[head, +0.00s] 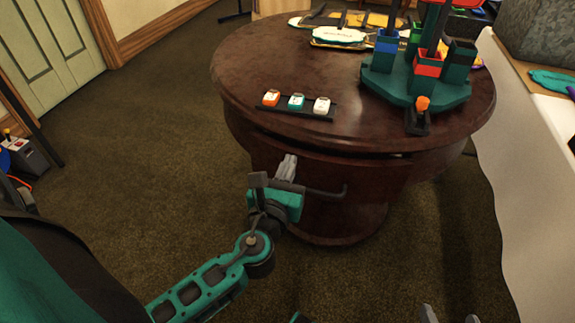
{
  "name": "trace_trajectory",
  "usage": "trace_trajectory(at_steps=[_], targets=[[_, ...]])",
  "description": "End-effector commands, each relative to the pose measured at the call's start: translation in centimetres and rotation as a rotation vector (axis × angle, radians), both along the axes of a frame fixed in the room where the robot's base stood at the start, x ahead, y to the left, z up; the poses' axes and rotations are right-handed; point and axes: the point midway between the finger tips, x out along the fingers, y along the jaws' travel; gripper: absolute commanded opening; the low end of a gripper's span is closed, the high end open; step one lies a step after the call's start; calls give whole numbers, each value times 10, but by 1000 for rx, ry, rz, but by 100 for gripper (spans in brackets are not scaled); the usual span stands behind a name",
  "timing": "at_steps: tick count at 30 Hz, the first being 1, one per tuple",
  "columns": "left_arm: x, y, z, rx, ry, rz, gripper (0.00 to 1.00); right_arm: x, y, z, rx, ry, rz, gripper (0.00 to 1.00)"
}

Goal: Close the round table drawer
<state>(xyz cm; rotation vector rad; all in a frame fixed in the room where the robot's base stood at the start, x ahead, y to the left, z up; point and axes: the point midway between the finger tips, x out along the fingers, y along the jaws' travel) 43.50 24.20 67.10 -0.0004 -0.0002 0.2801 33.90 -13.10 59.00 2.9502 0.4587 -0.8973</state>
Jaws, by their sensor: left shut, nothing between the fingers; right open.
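The round dark wood table (260,75) stands ahead of me. Its drawer (325,165) is in the curved side below the top. A dark gap shows above the drawer front, and the front seems to stand slightly out; how far is hard to tell. A dark bar handle (335,191) sticks out from the front. My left gripper (287,163) is shut and empty, its tips up against or just before the drawer front; contact is unclear. Its body hides the handle's left part. My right gripper (450,315) is open and empty at the bottom edge, away from the table.
On the tabletop are a black strip with three coloured buttons (296,103), a teal stand with coloured holders (400,85), and an orange-topped joystick (421,110). A white-draped table (520,170) stands close on the right. Carpet (150,160) on the left is clear.

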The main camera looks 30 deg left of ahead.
Motion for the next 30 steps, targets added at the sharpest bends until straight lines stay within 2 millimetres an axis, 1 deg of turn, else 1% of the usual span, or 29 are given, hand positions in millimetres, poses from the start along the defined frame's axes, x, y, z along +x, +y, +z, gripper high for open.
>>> trace_trajectory(at_steps=[7,12,15,21,30], targets=[[2,1,1,1,0,0,0,0,0,2,-1,0,-1,75],[20,6,3,2,-1,0,0,-1,-1,9,-1,-3,-4,75],[25,7,1,1,0,-1,0,-2,-2,7,-2,-4,-8,75],[24,7,0,0,0,-1,0,-5,-4,2,-5,8,-10,75],[26,10,0,2,1,-1,0,-4,-4,3,-5,8,-10,75]])
